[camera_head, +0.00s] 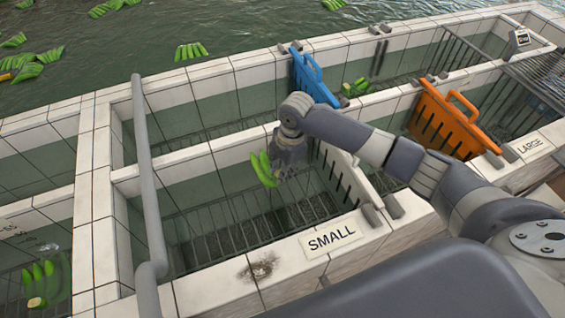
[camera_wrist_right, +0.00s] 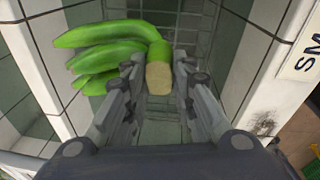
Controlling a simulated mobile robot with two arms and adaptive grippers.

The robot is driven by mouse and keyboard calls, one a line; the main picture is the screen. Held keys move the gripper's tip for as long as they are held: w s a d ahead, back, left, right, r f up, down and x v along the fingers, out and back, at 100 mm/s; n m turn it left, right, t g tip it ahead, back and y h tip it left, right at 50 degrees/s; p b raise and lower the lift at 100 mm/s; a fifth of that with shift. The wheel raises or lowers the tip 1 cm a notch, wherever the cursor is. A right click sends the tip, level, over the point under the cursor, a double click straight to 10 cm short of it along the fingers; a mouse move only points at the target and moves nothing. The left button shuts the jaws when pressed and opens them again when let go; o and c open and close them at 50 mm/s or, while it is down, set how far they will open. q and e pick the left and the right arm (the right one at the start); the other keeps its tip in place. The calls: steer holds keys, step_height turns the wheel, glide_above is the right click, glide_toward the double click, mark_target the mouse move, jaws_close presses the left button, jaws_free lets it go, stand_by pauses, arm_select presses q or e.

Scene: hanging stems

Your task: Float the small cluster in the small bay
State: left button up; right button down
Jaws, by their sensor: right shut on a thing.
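My right gripper (camera_head: 290,152) is shut on a small green banana cluster (camera_head: 263,169), holding it above the small bay. In the right wrist view the gripper (camera_wrist_right: 158,75) grips the cluster by its pale cut crown, and the green fingers (camera_wrist_right: 105,45) point to the left. The small bay (camera_head: 290,259) is a tiled basin behind the SMALL sign (camera_head: 332,237), with a dark rack low inside it. The cluster is apart from the rack. My left gripper is not in view.
A blue gate (camera_head: 316,80), an orange gate (camera_head: 449,117) and a white slotted gate (camera_head: 340,178) stand between bays. A grey pipe (camera_head: 146,170) crosses left of the small bay. A LARGE sign (camera_head: 533,144) marks another bay. Several clusters (camera_head: 190,51) float in open water behind.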

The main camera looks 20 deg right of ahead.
step_height(320, 180, down, 2)
steer(key=shift+f+b, duration=0.15)
steer(key=shift+b, duration=0.35)
step_height(320, 180, down, 5)
steer(key=b, duration=0.4)
steer(key=shift+b, duration=0.3)
arm_select(q)
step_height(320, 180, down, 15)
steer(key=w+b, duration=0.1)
steer(key=b, duration=0.8)
arm_select(e)
step_height(320, 180, down, 11)
steer(key=shift+s+f, duration=0.15)
arm_select(q)
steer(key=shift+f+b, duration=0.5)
steer(key=shift+b, duration=0.25)
arm_select(e)
steer(key=shift+f, duration=1)
steer(key=c, duration=1.3)
jaws_free()
